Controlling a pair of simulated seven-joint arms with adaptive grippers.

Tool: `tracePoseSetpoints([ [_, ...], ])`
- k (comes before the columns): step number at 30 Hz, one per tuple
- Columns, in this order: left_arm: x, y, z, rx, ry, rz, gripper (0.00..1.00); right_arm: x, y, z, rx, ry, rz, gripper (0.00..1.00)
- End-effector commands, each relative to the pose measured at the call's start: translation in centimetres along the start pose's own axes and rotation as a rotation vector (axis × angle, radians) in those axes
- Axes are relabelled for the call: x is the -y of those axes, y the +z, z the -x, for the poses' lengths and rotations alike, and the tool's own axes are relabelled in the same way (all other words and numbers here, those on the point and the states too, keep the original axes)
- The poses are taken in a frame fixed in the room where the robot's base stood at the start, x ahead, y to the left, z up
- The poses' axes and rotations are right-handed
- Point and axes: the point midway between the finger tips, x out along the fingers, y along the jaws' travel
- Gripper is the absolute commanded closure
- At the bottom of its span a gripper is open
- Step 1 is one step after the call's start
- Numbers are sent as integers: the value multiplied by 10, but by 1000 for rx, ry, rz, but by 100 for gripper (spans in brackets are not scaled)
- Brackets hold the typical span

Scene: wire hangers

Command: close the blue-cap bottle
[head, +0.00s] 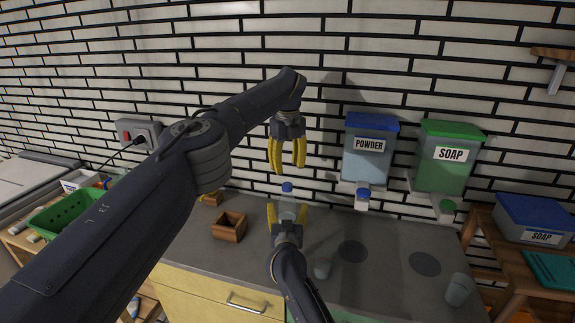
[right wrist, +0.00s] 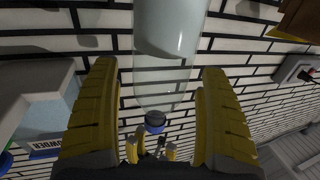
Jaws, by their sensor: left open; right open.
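The clear bottle (head: 288,206) stands on the grey counter, with a blue cap (head: 287,187) at its top. The right wrist view also shows the bottle (right wrist: 165,75) and the cap (right wrist: 155,122); I cannot tell how tightly the cap sits. My right gripper (head: 288,207) is open, its yellow fingers on either side of the bottle's body, with a gap visible in the right wrist view. My left gripper (head: 287,164) is open and empty, pointing down above the cap and apart from it. Its fingers also show in the right wrist view (right wrist: 155,150).
A wooden box (head: 229,226) is left of the bottle. Cups (head: 322,268) (head: 459,289) stand on the counter (head: 380,290). Wall dispensers for powder (head: 368,150) and soap (head: 449,158) hang at the right. A green basket (head: 75,210) is at the far left.

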Motion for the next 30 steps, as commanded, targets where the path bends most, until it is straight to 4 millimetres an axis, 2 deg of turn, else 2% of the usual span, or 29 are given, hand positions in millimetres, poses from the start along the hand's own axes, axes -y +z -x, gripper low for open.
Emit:
tracePoseSetpoints([
  [9, 0, 0, 0, 0, 0, 0, 56, 0, 1, 54, 0, -2, 0, 21],
  [16, 0, 0, 0, 0, 0, 0, 56, 0, 1, 88, 2, -1, -1, 21],
  [22, 0, 0, 0, 0, 0, 0, 56, 0, 0, 104, 1, 0, 0, 21],
  [30, 0, 0, 0, 0, 0, 0, 56, 0, 0, 109, 1, 0, 0, 21],
])
